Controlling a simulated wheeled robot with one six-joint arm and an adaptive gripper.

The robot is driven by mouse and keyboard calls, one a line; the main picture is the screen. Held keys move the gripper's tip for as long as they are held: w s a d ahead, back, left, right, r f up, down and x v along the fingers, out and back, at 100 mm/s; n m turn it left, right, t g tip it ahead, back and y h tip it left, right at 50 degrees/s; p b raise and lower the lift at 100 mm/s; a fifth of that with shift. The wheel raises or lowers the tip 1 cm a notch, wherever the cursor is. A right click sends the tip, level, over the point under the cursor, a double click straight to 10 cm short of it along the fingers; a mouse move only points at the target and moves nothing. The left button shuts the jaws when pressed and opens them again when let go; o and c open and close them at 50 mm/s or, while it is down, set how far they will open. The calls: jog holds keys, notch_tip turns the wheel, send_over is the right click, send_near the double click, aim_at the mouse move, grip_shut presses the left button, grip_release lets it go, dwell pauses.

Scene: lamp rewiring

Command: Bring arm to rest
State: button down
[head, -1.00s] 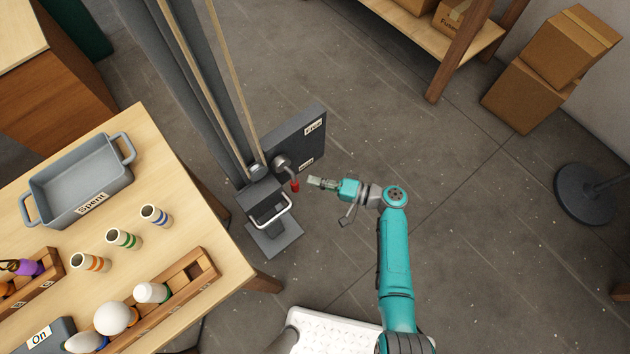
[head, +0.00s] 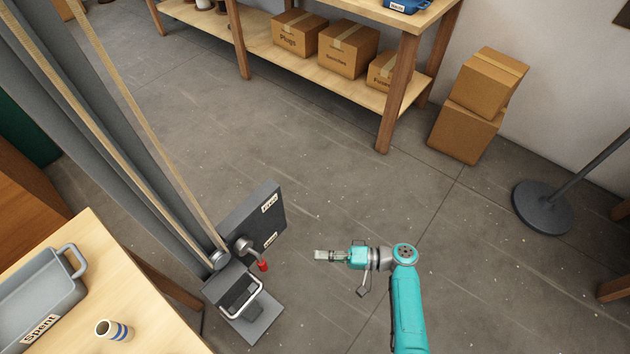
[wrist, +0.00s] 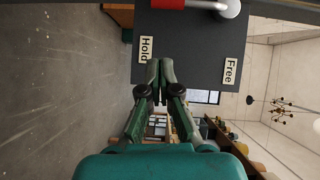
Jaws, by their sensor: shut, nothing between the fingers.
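My teal arm reaches up from the bottom right of the head view. My gripper (head: 322,255) points left, over open floor, to the right of a grey post with a crank. In the wrist view my gripper (wrist: 160,68) has its fingers together with nothing between them. The dark plate (head: 252,222) beside the crank carries labels. In the wrist view the plate (wrist: 190,45) reads "Hold" and "Free". The crank's red handle (head: 263,265) hangs near the "Hold" side, apart from my fingertips. The red handle also shows at the top of the wrist view (wrist: 170,3).
A wooden table (head: 130,305) at lower left bears a grey "Spent" tray (head: 62,283) and a blue-banded cylinder (head: 114,330). A shelf (head: 275,60) with boxes stands at the back. Stacked cartons (head: 470,130) and a round stand base (head: 541,207) are at right. The middle floor is clear.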

jog(key=s+d+f+m+t+h, duration=0.1)
jog(key=s+f+m+t+h, duration=0.2)
jog(key=s+f+h, duration=0.55)
jog(key=s+d+f+m+t+h, duration=0.1)
jog(key=s+d+t+h, duration=0.1)
jog(key=s+d, duration=0.35)
jog(key=s+d+f+t+h, duration=0.1)
jog(key=s+d+h, duration=0.1)
jog(key=s, duration=0.6)
jog(key=s+d+r+n+t+h, duration=0.1)
jog(key=s+d+r+t+h, duration=0.1)
jog(key=s+d+r, duration=0.3)
jog(key=s+d+r+t+h, duration=0.2)
jog(key=s+r, duration=0.1)
jog(key=r, duration=0.5)
notch_tip(320, 180, up, 19)
jog(key=s+d+n+t, duration=0.1)
jog(key=s+n+t, duration=0.1)
jog(key=s+t, duration=0.1)
jog(key=shift+r+n+t+h, duration=0.2)
jog(key=shift+n+t+h, duration=0.1)
jog(key=shift+n+h, duration=0.15)
jog(key=shift+d, duration=0.1)
